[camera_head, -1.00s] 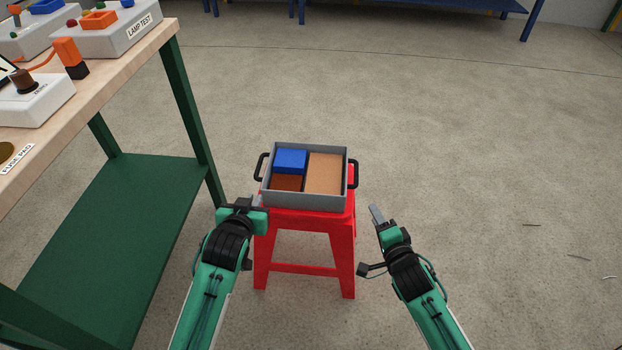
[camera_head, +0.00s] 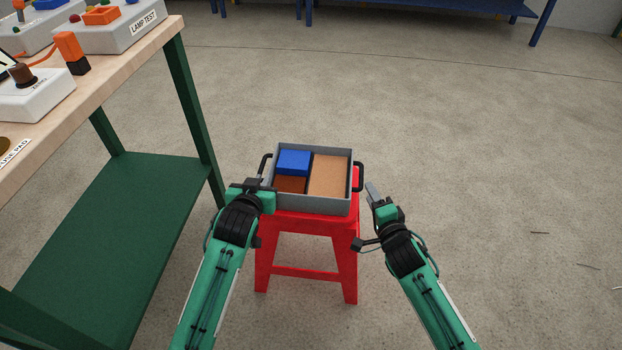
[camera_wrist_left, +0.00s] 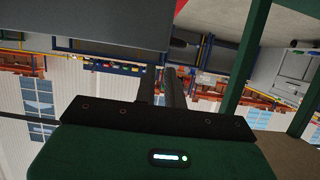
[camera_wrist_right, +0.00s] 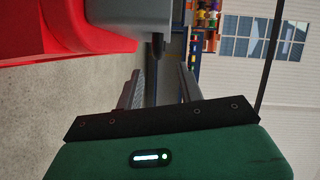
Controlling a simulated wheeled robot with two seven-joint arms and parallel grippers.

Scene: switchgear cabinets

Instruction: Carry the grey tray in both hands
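The grey tray (camera_head: 312,208) sits level on a red stool (camera_head: 308,224). It holds a blue block (camera_head: 294,161), a brown block (camera_head: 291,184) and a tan block (camera_head: 329,175). Black handles stick out at its left (camera_head: 266,162) and right (camera_head: 358,178) sides. My left gripper (camera_head: 262,185) is at the left handle and covers its near part; in the left wrist view its fingers (camera_wrist_left: 162,85) are close together, seemingly on the handle, though the contact is dark. My right gripper (camera_head: 372,191) is just outside the right handle. Its fingers (camera_wrist_right: 158,85) are apart, with the handle (camera_wrist_right: 157,50) between them near their tips.
A workbench with a wooden top (camera_head: 120,72) and green lower shelf (camera_head: 110,235) stands close on the left. Switch boxes (camera_head: 110,28) lie on it. A blue-framed bench (camera_head: 430,8) is far back.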

